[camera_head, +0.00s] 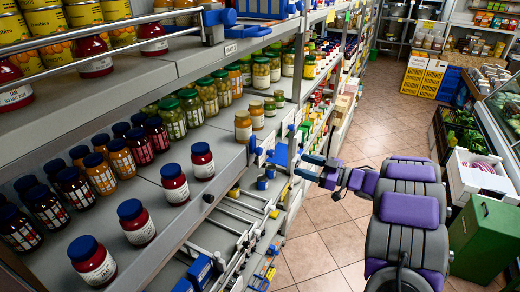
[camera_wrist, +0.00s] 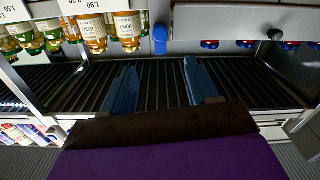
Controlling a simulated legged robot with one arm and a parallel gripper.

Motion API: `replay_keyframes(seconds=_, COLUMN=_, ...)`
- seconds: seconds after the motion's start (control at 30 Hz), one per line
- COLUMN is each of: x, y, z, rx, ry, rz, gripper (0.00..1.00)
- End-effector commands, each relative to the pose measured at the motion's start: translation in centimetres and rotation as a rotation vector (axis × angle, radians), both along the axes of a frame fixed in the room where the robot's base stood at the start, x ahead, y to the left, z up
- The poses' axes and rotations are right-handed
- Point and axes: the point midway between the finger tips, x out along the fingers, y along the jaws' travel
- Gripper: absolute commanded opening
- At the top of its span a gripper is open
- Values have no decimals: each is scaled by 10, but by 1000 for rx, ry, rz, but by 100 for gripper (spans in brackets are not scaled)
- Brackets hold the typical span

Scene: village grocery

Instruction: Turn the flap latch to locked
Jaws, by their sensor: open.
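The flap latch appears to be the small blue tab (camera_wrist: 160,39) in the wrist view, upright at the end of a light grey panel (camera_wrist: 222,20). In the head view, a blue tab (camera_head: 252,145) sits at the shelf's front edge, near the honey-coloured jars. My gripper (camera_wrist: 160,85) is open and empty, its two blue fingers apart and pointing toward the shelf. The tab is beyond the fingertips, roughly between them and not touched. In the head view my gripper (camera_head: 300,165) is right of the tab, in front of the shelving. I cannot read the latch's locked state.
Red jars with blue lids (camera_head: 139,222) and green-lidded jars (camera_head: 190,110) stand on the shelf. A dark knob (camera_wrist: 275,34) is on the panel. Blue and metal fittings (camera_head: 235,225) line the lower shelf. The tiled aisle (camera_head: 325,240) is clear; a green bin (camera_head: 487,237) stands right.

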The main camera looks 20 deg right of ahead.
Motion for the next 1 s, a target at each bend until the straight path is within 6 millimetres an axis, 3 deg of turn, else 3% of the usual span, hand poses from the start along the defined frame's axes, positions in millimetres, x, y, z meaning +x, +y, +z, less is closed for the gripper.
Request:
replay_keyframes(seconds=0.7, x=106, y=81, z=0, rx=-1, ry=0, rz=1, gripper=59)
replay_keyframes(seconds=1.0, x=130, y=99, z=1, rx=-2, ry=-3, rz=-1, gripper=59)
